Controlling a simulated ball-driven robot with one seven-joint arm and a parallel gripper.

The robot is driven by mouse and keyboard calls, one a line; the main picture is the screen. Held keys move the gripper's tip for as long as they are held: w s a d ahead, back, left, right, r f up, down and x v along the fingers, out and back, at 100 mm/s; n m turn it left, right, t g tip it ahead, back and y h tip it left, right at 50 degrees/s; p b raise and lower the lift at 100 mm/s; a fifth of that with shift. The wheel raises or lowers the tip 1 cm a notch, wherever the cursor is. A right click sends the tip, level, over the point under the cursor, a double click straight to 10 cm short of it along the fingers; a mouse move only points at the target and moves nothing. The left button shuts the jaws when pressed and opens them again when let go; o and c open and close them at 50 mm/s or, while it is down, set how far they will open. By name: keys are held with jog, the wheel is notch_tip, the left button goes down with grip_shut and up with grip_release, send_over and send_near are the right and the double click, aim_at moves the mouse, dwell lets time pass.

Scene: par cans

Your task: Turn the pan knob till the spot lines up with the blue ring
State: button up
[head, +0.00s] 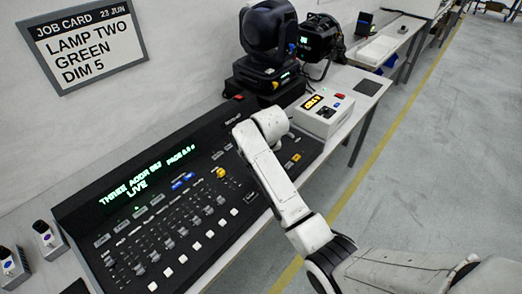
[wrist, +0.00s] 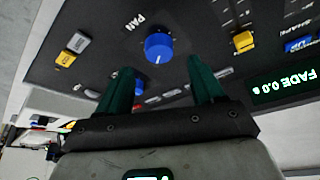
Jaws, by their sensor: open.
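The pan knob (wrist: 158,47) is blue and round with a pale mark, beside the printed word PAN on the black lighting console (head: 110,212). In the wrist view my gripper (wrist: 160,66) has its two green fingers apart, with the knob just beyond their tips and roughly centred between them. I cannot tell any contact, and the gap between the fingers is empty of a held thing. A second blue knob (wrist: 140,86) shows partly beside the left finger. In the head view my arm hides the gripper and the pan knob. No light spot or blue ring shows in either view.
A dark moving-head lamp (head: 268,35) and a white box with an amber readout (head: 322,112) stand beyond the console. A job card (head: 82,45) hangs on the wall. The floor right of the yellow line (head: 395,125) is clear.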

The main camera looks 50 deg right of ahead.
jog(key=v, duration=0.5)
jog(key=shift+s+a+r, duration=0.1)
jog(key=shift+r, duration=0.25)
jog(key=shift+n+g+y, duration=0.4)
jog(key=shift+n, duration=0.1)
jog(key=s+a+f, duration=0.5)
jog(key=shift+s+a+f, duration=0.25)
jog(key=shift+s, duration=0.05)
jog(key=s+a+f+n, duration=0.1)
jog(key=s+a+f, duration=0.1)
jog(key=s, duration=0.6)
jog(key=s+a+f+n+g, duration=0.1)
jog(key=s+a, duration=0.3)
jog(key=s, duration=0.4)
jog(key=s+a+f+n+g+y, duration=0.1)
jog(key=s+a+f, duration=0.2)
jog(key=s, duration=0.6)
jog(key=shift+a+n, duration=0.3)
jog(key=shift+a, duration=0.05)
